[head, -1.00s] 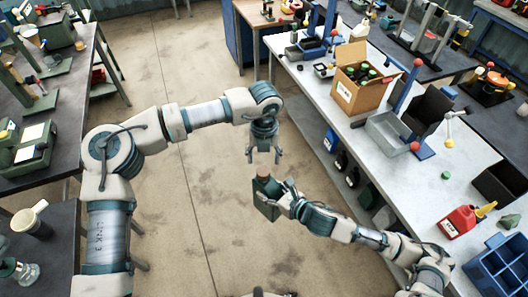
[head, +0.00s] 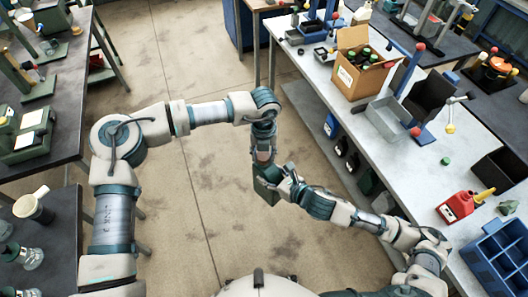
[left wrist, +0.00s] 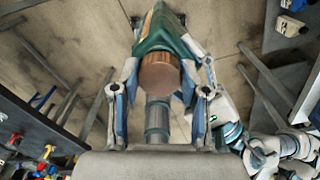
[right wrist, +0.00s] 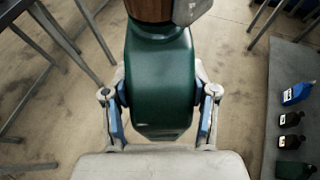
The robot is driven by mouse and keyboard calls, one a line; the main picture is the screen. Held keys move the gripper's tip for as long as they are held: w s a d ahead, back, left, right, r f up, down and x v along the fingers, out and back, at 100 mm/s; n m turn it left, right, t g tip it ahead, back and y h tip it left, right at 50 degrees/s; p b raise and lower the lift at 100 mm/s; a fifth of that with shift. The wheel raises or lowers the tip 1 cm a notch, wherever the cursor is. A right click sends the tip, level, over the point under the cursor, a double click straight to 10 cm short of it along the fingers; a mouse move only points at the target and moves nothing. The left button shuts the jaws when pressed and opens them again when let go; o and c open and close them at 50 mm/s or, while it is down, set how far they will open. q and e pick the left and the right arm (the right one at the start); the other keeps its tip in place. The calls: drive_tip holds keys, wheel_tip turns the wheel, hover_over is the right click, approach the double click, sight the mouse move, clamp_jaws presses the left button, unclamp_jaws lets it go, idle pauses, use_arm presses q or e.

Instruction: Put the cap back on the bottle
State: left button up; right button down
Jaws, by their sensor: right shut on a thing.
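The dark green bottle (head: 266,190) is held in the air over the floor by my right gripper (head: 288,180), which is shut on its body. The right wrist view shows the green body (right wrist: 160,80) between the fingers. A brown, copper-coloured cap (left wrist: 160,72) sits at the bottle's top, and its lower part shows in the right wrist view (right wrist: 153,10). I cannot tell how tightly it is seated. My left gripper (head: 263,152) points down over it. In the left wrist view its fingers stand on both sides of the cap with gaps, so it looks open.
The long bench (head: 330,100) on the right holds a cardboard box (head: 360,75) of bottles, a grey metal tray (head: 385,122), a small green round thing (head: 445,161), a red can (head: 460,205) and a blue crate (head: 500,255). Dark benches stand on the left. The floor between is clear.

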use_arm(q)
drive_tip(key=shift+c, duration=1.4)
drive_tip(key=m, duration=0.4)
drive_tip(key=shift+d, duration=0.1)
drive_tip(key=m, duration=1)
drive_tip(key=shift+m, duration=0.3)
drive_tip(key=m, duration=0.6)
drive_tip(key=shift+w, duration=0.1)
drive_tip(key=o, duration=1.3)
